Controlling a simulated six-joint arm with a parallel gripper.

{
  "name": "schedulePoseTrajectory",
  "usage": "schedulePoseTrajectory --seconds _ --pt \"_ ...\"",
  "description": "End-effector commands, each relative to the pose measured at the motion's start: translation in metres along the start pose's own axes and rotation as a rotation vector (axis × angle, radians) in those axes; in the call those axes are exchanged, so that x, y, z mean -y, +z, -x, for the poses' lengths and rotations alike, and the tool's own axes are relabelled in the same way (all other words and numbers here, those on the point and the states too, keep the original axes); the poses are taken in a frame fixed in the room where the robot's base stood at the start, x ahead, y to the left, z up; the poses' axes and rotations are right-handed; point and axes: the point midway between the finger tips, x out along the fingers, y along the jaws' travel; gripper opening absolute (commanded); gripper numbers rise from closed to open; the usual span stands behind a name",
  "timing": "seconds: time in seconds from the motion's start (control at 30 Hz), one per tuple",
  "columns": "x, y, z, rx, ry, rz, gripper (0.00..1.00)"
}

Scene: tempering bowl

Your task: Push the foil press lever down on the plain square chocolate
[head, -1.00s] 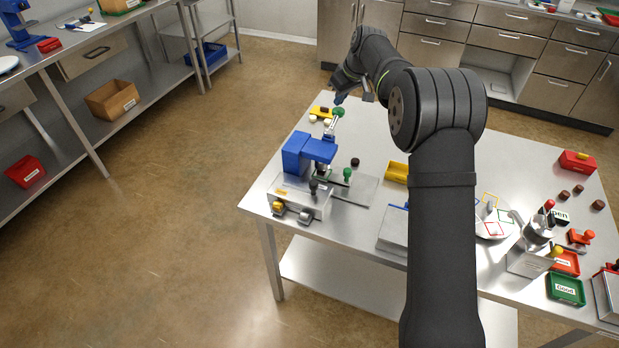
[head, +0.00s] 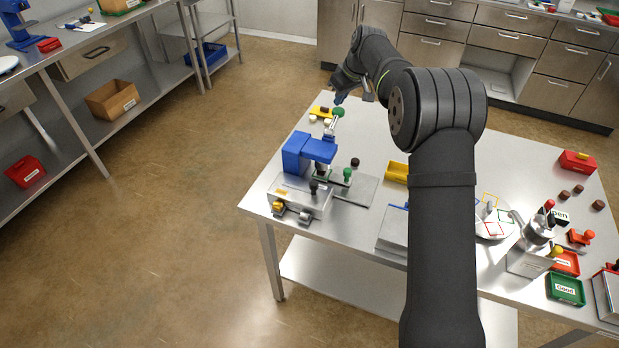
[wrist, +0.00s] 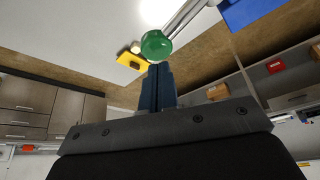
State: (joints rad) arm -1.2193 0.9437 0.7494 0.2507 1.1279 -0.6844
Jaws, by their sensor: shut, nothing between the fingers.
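The blue foil press (head: 296,152) stands near the left end of the steel table. Its metal lever (head: 331,125) slants up to a green knob (head: 338,112), which also shows large in the wrist view (wrist: 156,46). My gripper (head: 339,99) is just beyond the knob in the head view. In the wrist view my gripper (wrist: 157,68) is shut and empty, its tips right by the knob; I cannot tell if they touch. I cannot make out the plain square chocolate under the press head.
A yellow tray (head: 320,112) with small pieces lies behind the press. A green-knobbed handle (head: 347,174) and a small dark piece (head: 355,162) are beside the press. A yellow bin (head: 397,172) stands to the right.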

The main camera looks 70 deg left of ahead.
Motion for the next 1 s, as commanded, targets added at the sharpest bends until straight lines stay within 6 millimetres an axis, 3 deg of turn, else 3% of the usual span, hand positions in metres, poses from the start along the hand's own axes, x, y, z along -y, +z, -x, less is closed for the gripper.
schedulePoseTrajectory --seconds 0.57,1.0 --pt "0.000 0.000 -0.001 0.000 0.000 0.000 0.00" --pt "0.000 0.009 -0.020 0.001 -0.001 0.000 0.00"
